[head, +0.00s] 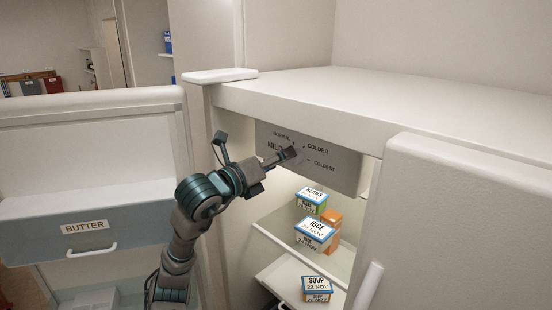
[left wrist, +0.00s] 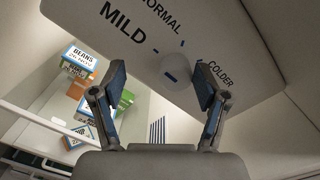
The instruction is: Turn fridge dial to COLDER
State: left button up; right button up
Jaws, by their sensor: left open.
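The grey dial panel (head: 335,165) hangs under the top of the open fridge, marked MILD, NORMAL, COLDER and COLDEST. My left gripper (head: 290,154) is in front of the panel and hides most of the dial in the head view. In the left wrist view the pale round dial (left wrist: 177,67) lies just ahead of the fingertips, nearer the right finger. The left gripper (left wrist: 160,82) is open with its fingers apart on either side, holding nothing. I cannot tell which mark the dial points to. My right gripper is not in view.
An open door with a BUTTER compartment (head: 85,227) stands at the left. Another white door (head: 455,220) stands at the right.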

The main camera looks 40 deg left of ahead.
aim_at(293, 162)
pick_arm(q)
jog(key=d, duration=0.1)
jog(key=w+d, duration=0.1)
jog(key=d, duration=0.2)
jog(key=shift+w+r, duration=0.1)
jog(key=shift+w, duration=0.2)
jog(key=c, duration=0.5)
jog(key=shift+s+a, duration=0.15)
jog(key=shift+a, duration=0.1)
jog(key=c, duration=0.4)
jog(key=shift+a, duration=0.45)
jog(key=shift+c, duration=1.2)
jog(key=shift+a+r, duration=0.1)
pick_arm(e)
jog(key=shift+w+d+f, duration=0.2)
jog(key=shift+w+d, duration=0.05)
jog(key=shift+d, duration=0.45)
pick_arm(q)
jog(key=shift+a, duration=0.1)
